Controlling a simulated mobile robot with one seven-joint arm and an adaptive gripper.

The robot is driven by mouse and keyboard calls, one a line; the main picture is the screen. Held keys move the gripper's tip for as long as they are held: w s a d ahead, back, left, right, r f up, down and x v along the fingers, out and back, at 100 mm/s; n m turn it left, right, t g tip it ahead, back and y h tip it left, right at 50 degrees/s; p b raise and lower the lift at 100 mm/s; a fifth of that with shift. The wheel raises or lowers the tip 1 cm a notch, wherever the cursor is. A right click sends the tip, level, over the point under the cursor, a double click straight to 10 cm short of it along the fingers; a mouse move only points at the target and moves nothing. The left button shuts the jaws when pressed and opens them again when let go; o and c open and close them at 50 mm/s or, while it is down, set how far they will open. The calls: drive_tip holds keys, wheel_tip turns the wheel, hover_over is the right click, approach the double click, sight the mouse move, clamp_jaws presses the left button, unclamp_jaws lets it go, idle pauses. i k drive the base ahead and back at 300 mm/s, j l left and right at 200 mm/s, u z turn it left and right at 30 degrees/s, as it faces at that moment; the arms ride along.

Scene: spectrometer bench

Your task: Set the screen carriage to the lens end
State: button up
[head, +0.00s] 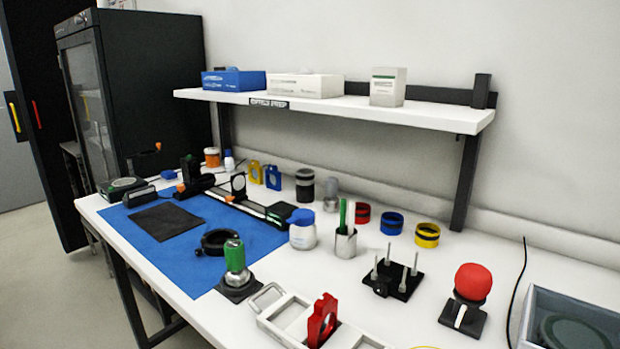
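A dark optical rail (256,208) runs across the back of the blue mat, from back left to front right. A round lens-like holder (238,186) stands upright on the rail near its middle. Black blocks (191,175) with an orange knob stand at the rail's left end. A low black block (281,213) sits at its right end. Which of these is the screen carriage I cannot tell at this size. My gripper is not in view.
The blue mat (200,262) bears a black pad (167,221), a black ring (217,241) and a green-topped device (235,258). A white-blue jar (302,231) and a pen cup (346,243) stand close to the rail's right end. A shelf (340,107) overhangs the bench's back.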

sight(238, 181)
drive_tip(key=i+j+z, duration=0.1)
drive_tip(key=i+j, duration=0.65)
